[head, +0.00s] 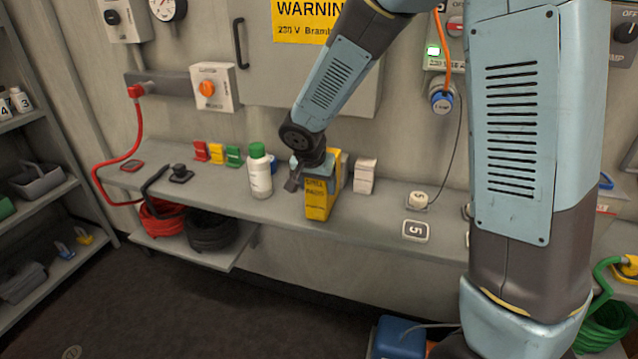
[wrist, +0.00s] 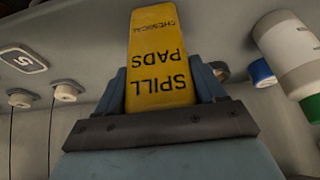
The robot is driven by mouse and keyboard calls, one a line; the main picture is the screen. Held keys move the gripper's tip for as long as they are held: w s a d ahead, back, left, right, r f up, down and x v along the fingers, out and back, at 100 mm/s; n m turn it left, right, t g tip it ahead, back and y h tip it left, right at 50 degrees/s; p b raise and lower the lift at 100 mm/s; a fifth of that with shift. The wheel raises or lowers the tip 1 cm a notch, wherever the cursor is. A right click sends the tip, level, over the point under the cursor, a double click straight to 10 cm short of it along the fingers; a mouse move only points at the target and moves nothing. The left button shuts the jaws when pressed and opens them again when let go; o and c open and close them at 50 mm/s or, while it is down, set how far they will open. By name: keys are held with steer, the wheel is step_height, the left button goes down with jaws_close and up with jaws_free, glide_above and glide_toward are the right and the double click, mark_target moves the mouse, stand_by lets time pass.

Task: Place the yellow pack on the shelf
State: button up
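The yellow pack (head: 319,200), marked spill pads, is upright at the workbench (head: 270,208) in the head view. I cannot tell whether its base touches the bench. My gripper (head: 311,172) is at its upper part. In the wrist view the pack (wrist: 160,60) lies between the two fingers of my gripper (wrist: 161,88), which press against both sides with no visible gap. A grey shelf rack (head: 50,202) stands at the left edge of the head view, with several levels.
Small red, yellow and green blocks (head: 217,153) stand behind. The rack holds numbered bottles (head: 20,99) and a grey bin (head: 38,181).

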steer(key=o, duration=0.4)
steer(key=v, duration=1.2)
steer(key=shift+r, duration=0.1)
steer(key=s+d+r+n, duration=0.1)
steer(key=s+d+r, duration=0.25)
steer(key=d, duration=0.35)
steer(key=s+d+r, duration=0.3)
steer(key=d+r, duration=0.1)
steer(key=d, duration=0.3)
steer(key=s+d+n, duration=0.1)
steer(key=s+d, duration=0.2)
steer(key=s, duration=0.1)
steer(key=s+d+r+n+y, duration=0.1)
steer(key=s+d, duration=0.2)
steer(key=s, duration=0.1)
steer(key=s+d+r+n+t, duration=0.1)
steer(key=s+d, duration=0.2)
steer(key=s, duration=0.1)
steer(key=shift+s+r+y, duration=0.2)
steer(key=shift+s+y, duration=0.1)
steer(key=shift+s, duration=0.1)
